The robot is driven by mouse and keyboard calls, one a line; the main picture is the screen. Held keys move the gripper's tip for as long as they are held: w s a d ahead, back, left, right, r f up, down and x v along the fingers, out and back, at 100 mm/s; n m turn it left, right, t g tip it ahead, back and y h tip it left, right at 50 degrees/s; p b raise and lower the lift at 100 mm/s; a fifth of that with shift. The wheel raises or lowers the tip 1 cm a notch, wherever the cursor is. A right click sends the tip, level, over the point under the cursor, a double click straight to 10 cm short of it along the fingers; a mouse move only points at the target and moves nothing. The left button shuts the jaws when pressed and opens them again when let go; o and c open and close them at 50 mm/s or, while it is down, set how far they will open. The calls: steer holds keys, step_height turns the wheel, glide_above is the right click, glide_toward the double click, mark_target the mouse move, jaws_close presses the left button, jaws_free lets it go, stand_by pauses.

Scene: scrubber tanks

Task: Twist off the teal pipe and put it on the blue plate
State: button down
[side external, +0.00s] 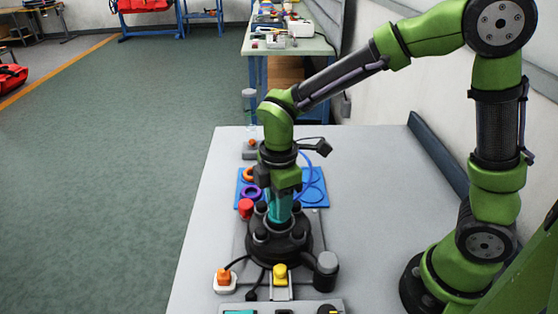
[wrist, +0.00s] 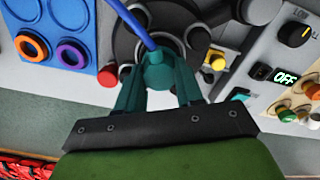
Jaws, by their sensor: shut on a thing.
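The teal pipe (wrist: 158,74) stands upright in the middle of the round black tank (side external: 284,250), with a blue hose running from its top. In the side view the pipe (side external: 279,208) shows below my gripper. My gripper (wrist: 160,88) is above the tank, its fingers closed on both sides of the pipe. The pipe's lower end is hidden, so I cannot tell whether it is seated or loose. The blue plate (side external: 317,192) lies flat behind the tank. It also shows at upper left in the wrist view (wrist: 85,12), with an orange ring and a purple ring on it.
Several black knobs stand around the pipe on the tank. A red knob (side external: 245,208) is beside the plate. A control panel (wrist: 275,65) reading OFF, an orange button (side external: 223,276) and a yellow button (side external: 280,273) are near the front.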

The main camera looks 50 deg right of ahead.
steer(key=shift+r, duration=1.2)
stand_by(0.5)
steer(key=shift+r, duration=2.35)
steer(key=shift+d, duration=0.1)
steer(key=s+d+f+m, duration=0.3)
steer(key=d+f, duration=0.1)
steer(key=d, duration=0.6)
steer(key=s+d+f+m, duration=0.2)
steer(key=d+f, duration=0.2)
steer(key=d, duration=0.5)
steer(key=shift+w+d+f, duration=0.7)
steer(key=shift+w+f, duration=0.15)
steer(key=shift+w, duration=1.75)
steer(key=shift+w+d+f, duration=0.7)
steer(key=shift+w+f, duration=0.2)
steer(key=shift+w, duration=1.7)
steer(key=shift+w+d+f, duration=0.7)
steer(key=shift+w+f, duration=0.15)
steer(key=shift+w, duration=1.75)
steer(key=shift+f, duration=0.1)
